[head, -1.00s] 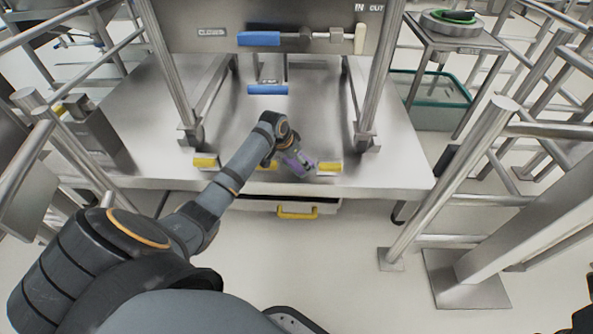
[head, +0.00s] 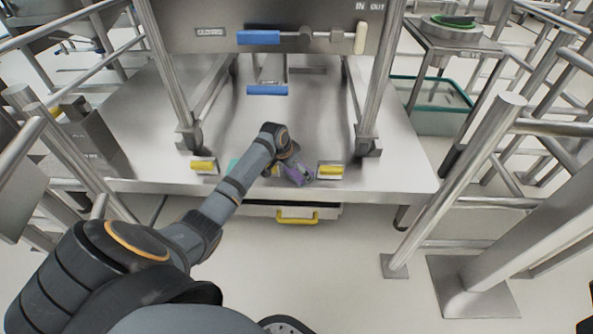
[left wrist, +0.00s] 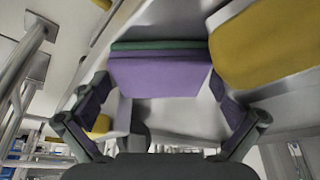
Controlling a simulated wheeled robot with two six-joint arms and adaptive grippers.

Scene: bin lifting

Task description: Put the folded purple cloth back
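The folded purple cloth (left wrist: 160,76) shows in the left wrist view, in front of my left gripper (left wrist: 160,95). A green folded layer (left wrist: 160,45) lies along its far edge. The two fingers are wide apart, one toward each side of the cloth; contact with its edges is not clear. In the head view my left gripper (head: 302,175) is low at the table's front edge, with purple on it. I cannot separate the cloth from the finger pads there. My right gripper is out of view.
Yellow-topped blocks (head: 203,166) and (head: 330,171) stand along the front of the steel table (head: 390,170). A teal piece (head: 233,165) shows beside my arm. Below is a drawer with a yellow handle (head: 297,216). Metal legs (head: 372,90) and rails (head: 455,180) flank the space.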

